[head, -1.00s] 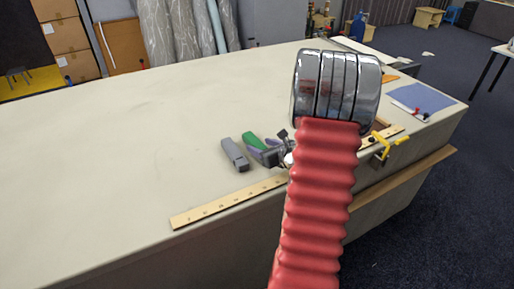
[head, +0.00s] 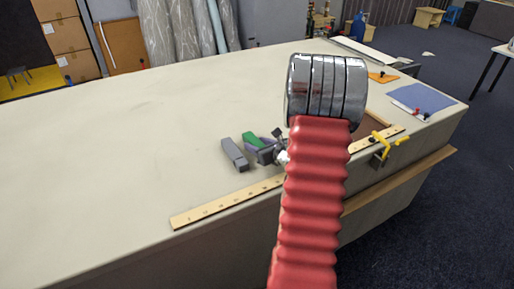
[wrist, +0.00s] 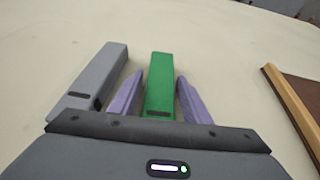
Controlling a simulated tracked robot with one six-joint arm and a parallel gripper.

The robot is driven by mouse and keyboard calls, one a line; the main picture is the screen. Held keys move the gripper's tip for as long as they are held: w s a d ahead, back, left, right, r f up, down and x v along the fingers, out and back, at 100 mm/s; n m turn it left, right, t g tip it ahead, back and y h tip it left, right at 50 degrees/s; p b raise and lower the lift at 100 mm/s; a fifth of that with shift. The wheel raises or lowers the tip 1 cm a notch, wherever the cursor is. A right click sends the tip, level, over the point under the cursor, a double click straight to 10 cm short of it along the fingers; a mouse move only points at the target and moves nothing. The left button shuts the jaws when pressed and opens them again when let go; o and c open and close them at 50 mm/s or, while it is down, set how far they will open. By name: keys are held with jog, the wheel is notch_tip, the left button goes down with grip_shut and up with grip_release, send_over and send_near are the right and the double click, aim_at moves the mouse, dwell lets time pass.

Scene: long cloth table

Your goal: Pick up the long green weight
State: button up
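The long green weight (wrist: 159,82) lies on the cloth table, between the two purple fingers of my gripper (wrist: 160,92) in the wrist view. A narrow gap shows on each side of it, so the gripper is open around it. In the head view the green weight (head: 252,139) shows only in part, beside my gripper (head: 260,147); my red arm hides much of the area to the right. A grey weight (wrist: 92,82) lies just left of the left finger, and it also shows in the head view (head: 235,155).
A wooden ruler (head: 228,202) runs along the table's front edge. A yellow clamp (head: 388,143) grips that edge at the right. A brown wood-framed board (wrist: 297,105) lies right of the gripper. The table's left side (head: 110,150) is clear.

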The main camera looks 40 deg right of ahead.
aim_at(257, 143)
grip_shut()
dwell(0.3)
jog(key=shift+r, duration=0.15)
dwell(0.3)
jog(key=shift+r, duration=4.95)
